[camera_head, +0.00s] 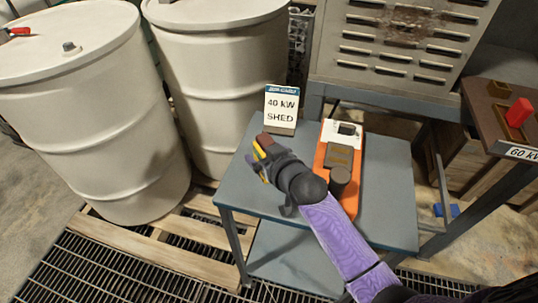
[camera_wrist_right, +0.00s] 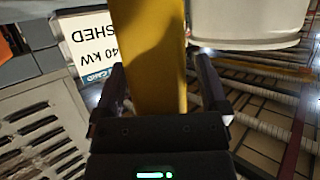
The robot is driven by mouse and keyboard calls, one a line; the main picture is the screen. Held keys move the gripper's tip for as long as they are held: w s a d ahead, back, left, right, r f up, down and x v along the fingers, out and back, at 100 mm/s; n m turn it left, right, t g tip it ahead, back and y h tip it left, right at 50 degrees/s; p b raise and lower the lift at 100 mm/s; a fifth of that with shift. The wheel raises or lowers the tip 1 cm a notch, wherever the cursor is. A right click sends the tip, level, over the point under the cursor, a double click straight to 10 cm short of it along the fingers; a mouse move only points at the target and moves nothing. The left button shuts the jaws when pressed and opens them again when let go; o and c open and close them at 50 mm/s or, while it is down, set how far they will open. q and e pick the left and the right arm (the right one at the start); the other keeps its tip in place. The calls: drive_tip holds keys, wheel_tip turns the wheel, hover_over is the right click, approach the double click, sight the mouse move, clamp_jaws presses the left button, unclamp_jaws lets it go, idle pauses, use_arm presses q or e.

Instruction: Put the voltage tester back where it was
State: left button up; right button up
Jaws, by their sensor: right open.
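My right gripper (camera_head: 263,152) is over the left part of a small blue-grey table (camera_head: 388,205). Its jaws are open around a yellow bar-like object (camera_wrist_right: 148,62), seen upright between the fingers in the right wrist view. This looks like the voltage tester; only slivers of yellow and a brownish-red part show at the gripper in the head view. I cannot tell whether it touches a finger or what it rests on. My left gripper is out of view.
A "40 kW SHED" sign (camera_head: 281,108) stands at the table's back left edge. An orange-and-white device (camera_head: 328,158) lies right of the gripper, partly behind my arm. White drums (camera_head: 90,125) stand left, a louvred grey cabinet (camera_head: 400,40) behind. The table's right side is clear.

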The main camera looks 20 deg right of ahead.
drive_tip(key=shift+s+d+r, duration=0.1)
drive_tip(key=shift+s+r, duration=0.25)
drive_tip(key=p+v, duration=0.4)
drive_tip(key=v, duration=0.7)
drive_tip(key=shift+s, duration=0.15)
